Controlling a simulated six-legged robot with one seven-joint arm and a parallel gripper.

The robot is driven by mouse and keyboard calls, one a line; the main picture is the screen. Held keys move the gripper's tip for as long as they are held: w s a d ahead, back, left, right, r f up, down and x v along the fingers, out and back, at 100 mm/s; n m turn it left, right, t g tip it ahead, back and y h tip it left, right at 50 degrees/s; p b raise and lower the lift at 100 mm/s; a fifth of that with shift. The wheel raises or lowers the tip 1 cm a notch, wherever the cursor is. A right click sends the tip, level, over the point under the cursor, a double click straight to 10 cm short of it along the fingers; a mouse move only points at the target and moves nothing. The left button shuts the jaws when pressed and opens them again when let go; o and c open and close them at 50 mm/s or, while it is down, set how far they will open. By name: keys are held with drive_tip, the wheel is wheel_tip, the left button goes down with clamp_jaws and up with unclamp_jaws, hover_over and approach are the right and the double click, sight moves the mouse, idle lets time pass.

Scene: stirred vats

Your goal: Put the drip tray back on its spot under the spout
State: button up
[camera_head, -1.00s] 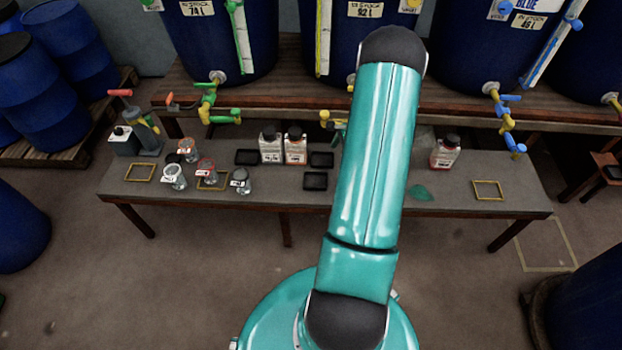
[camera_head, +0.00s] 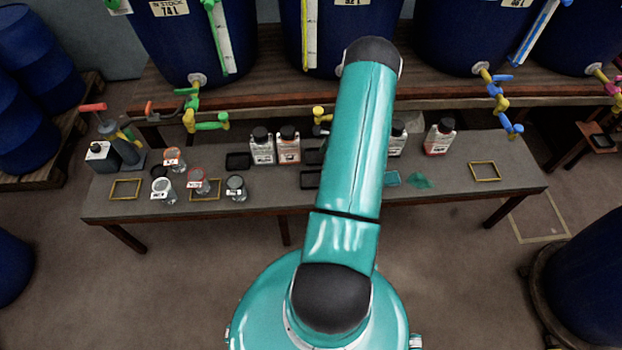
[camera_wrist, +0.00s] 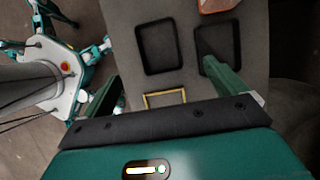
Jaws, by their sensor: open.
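Several shallow black trays lie on the low bench; I cannot tell which is the drip tray. One black tray (camera_head: 238,161) is left of the bottles. Another tray (camera_head: 310,180) and one behind it (camera_head: 314,157) are partly hidden by my arm. The wrist view shows two trays side by side, a left one (camera_wrist: 158,47) and a right one (camera_wrist: 218,48), with a yellow outline (camera_wrist: 165,98) below them, partly covered by my gripper. My gripper (camera_wrist: 160,72) is open and empty above the bench; its right finger overlaps the right tray in the picture. The head view hides my gripper behind my arm.
White bottles (camera_head: 262,147) and glass jars (camera_head: 198,182) stand on the bench. Yellow outlines (camera_head: 125,189) mark it, one bare at the right (camera_head: 485,171). Blue vats with spouts, one green (camera_head: 207,122) and one blue (camera_head: 510,128), stand behind. A green patch (camera_head: 420,181) lies on the bench.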

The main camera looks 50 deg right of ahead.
sight(312, 181)
drive_tip(key=x, duration=1)
drive_tip(key=shift+s+f, duration=0.1)
drive_tip(key=shift+f, duration=0.05)
drive_tip(key=shift+f, duration=0.2)
drive_tip(key=c, duration=1.1)
